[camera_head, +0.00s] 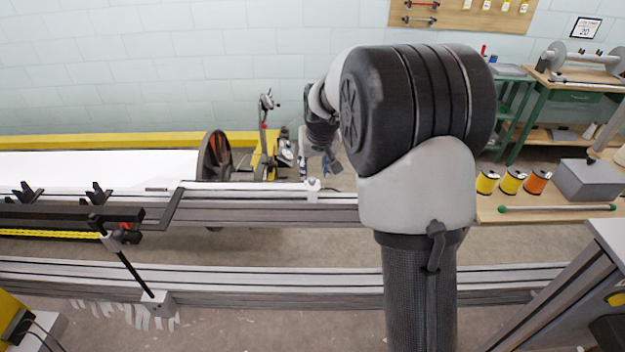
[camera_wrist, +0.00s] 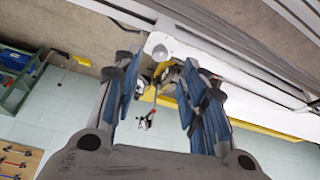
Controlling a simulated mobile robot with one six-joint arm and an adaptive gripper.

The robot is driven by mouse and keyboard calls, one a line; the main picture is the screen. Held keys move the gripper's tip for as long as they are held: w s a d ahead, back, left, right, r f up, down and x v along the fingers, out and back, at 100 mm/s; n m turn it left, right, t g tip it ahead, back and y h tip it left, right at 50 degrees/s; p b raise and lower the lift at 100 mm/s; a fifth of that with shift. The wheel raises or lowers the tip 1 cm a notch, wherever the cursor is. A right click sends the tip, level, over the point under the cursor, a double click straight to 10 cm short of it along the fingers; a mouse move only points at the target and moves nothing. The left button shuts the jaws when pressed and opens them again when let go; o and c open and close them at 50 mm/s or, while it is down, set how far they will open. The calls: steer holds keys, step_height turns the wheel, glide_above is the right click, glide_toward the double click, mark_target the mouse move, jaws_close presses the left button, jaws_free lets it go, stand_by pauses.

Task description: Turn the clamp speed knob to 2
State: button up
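A small white block with a round grey knob (camera_wrist: 160,52) shows in the wrist view, just beyond my fingertips. This looks like the clamp speed knob; no numbers or pointer can be read on it. In the head view, a small white fitting (camera_head: 313,185) on the grey rail is probably the same block. My gripper (camera_wrist: 158,70) is open and empty, its blue-padded fingers apart on either side of the knob's line, not visibly touching it. In the head view my gripper (camera_head: 322,160) hangs just above and behind the fitting, partly hidden by my arm.
Long grey rails (camera_head: 270,210) cross in front, with a white warp sheet (camera_head: 90,168) and a dark wheel (camera_head: 215,160) at left. A yellow stand (camera_head: 264,160) with a lever stands behind. A wooden bench (camera_head: 540,210) with spools is at right.

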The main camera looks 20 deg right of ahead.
mark_target(312, 179)
steer(key=b+x, duration=0.1)
steer(key=x, duration=0.5)
steer(key=shift+w, duration=0.1)
steer(key=shift+c, duration=0.3)
jaws_close()
